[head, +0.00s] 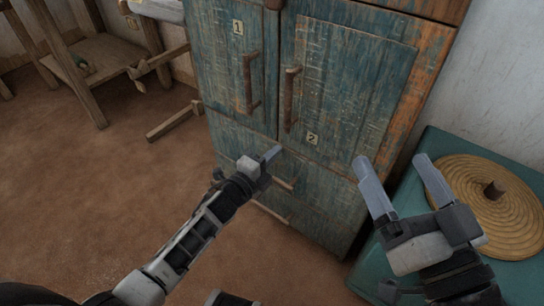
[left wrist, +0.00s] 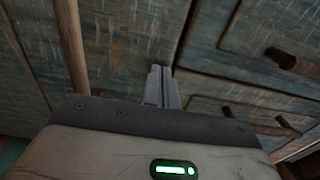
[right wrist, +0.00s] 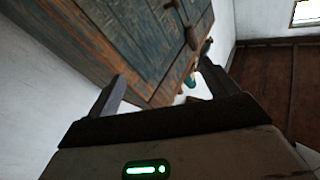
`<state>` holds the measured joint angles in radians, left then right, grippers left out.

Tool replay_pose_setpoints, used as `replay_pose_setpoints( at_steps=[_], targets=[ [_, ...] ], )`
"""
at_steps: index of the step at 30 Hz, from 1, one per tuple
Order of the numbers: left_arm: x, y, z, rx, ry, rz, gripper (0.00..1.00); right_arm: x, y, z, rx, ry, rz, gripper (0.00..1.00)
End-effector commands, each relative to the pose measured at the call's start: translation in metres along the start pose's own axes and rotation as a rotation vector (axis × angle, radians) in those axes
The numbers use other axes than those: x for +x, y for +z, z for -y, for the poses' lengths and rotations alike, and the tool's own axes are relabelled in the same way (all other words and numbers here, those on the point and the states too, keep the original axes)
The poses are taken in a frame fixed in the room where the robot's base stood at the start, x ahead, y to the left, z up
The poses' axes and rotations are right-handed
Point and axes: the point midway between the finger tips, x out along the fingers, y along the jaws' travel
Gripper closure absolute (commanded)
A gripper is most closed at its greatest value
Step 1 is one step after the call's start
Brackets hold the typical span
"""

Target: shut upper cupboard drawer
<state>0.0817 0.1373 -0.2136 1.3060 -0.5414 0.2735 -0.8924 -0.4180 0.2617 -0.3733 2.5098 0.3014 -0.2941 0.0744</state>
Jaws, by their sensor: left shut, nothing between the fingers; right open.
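The cupboard (head: 345,75) is worn blue-green wood with two doors above and two drawers below. The upper drawer (head: 318,186) lies just under the doors; how far its front stands out is hard to tell. My left gripper (head: 273,153) is shut and empty, its tips in front of the upper drawer's top left part; contact cannot be told. In the left wrist view, my left gripper (left wrist: 160,74) points at the blue planks beside a seam. My right gripper (head: 394,163) is open and empty, right of the cupboard; it also shows in the right wrist view (right wrist: 162,75).
The lower drawer (head: 301,220) is below. Doors carry labels 1 and 2 and upright handles (head: 291,98). A teal chest (head: 437,147) with a round woven piece (head: 500,225) stands at the right. A wooden frame (head: 70,60) stands at the left. The brown floor (head: 90,180) is clear.

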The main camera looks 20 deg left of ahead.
Motion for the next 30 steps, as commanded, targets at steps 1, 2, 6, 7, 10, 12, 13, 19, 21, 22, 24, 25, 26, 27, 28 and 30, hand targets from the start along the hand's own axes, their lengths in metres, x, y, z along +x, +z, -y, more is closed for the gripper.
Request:
replay_pose_setpoints(
  at_steps=[1, 2, 6, 7, 10, 12, 13, 19, 21, 22, 24, 25, 26, 27, 28, 30],
  targets=[
    [0.002, 0.000, 0.000, 0.000, 0.002, 0.003, 1.00, 0.000, 0.000, 0.000, -0.002, -0.001, -0.001, 0.14],
    [0.002, 0.000, 0.000, 0.001, 0.002, 0.003, 1.00, 0.000, 0.000, 0.000, -0.003, -0.001, -0.002, 0.14],
    [0.005, -0.001, 0.001, 0.001, 0.001, 0.004, 1.00, 0.000, 0.000, 0.000, -0.004, -0.001, -0.002, 0.14],
    [0.005, -0.001, 0.001, 0.001, 0.001, 0.004, 1.00, 0.000, 0.000, 0.000, -0.004, -0.001, -0.002, 0.14],
    [0.005, -0.002, 0.001, 0.001, 0.002, 0.003, 1.00, 0.000, 0.000, 0.000, -0.004, -0.002, -0.002, 0.14],
    [0.006, -0.003, 0.001, 0.001, 0.003, 0.002, 1.00, 0.000, 0.000, 0.000, -0.004, -0.002, -0.002, 0.14],
    [0.006, -0.003, 0.001, 0.001, 0.003, 0.002, 1.00, 0.000, 0.000, 0.000, -0.004, -0.002, -0.002, 0.14],
    [0.003, -0.005, 0.001, 0.000, 0.004, -0.002, 1.00, 0.000, -0.001, 0.001, 0.001, -0.003, 0.002, 0.14],
    [-0.002, -0.005, 0.001, 0.000, 0.004, -0.004, 1.00, 0.001, -0.002, 0.002, 0.013, -0.004, 0.012, 0.14],
    [-0.006, -0.004, 0.002, 0.000, 0.004, -0.004, 1.00, 0.001, -0.001, 0.002, 0.023, -0.003, 0.023, 0.14],
    [-0.015, -0.004, 0.001, -0.001, 0.005, -0.007, 1.00, -0.006, 0.014, 0.001, 0.089, 0.024, 0.092, 0.14],
    [-0.020, -0.004, 0.002, -0.001, 0.004, -0.008, 1.00, -0.008, 0.017, 0.002, 0.113, 0.030, 0.112, 0.14],
    [-0.025, -0.003, 0.002, -0.001, 0.005, -0.009, 1.00, -0.010, 0.020, 0.003, 0.136, 0.035, 0.132, 0.14],
    [-0.034, -0.003, 0.002, -0.002, 0.005, -0.010, 1.00, -0.012, 0.023, 0.004, 0.168, 0.042, 0.160, 0.14],
    [-0.042, -0.002, 0.002, -0.002, 0.006, -0.010, 1.00, -0.015, 0.027, 0.006, 0.199, 0.049, 0.187, 0.14],
    [-0.060, -0.002, 0.002, -0.001, 0.006, -0.010, 1.00, -0.020, 0.035, 0.009, 0.252, 0.060, 0.237, 0.14]
  ],
)
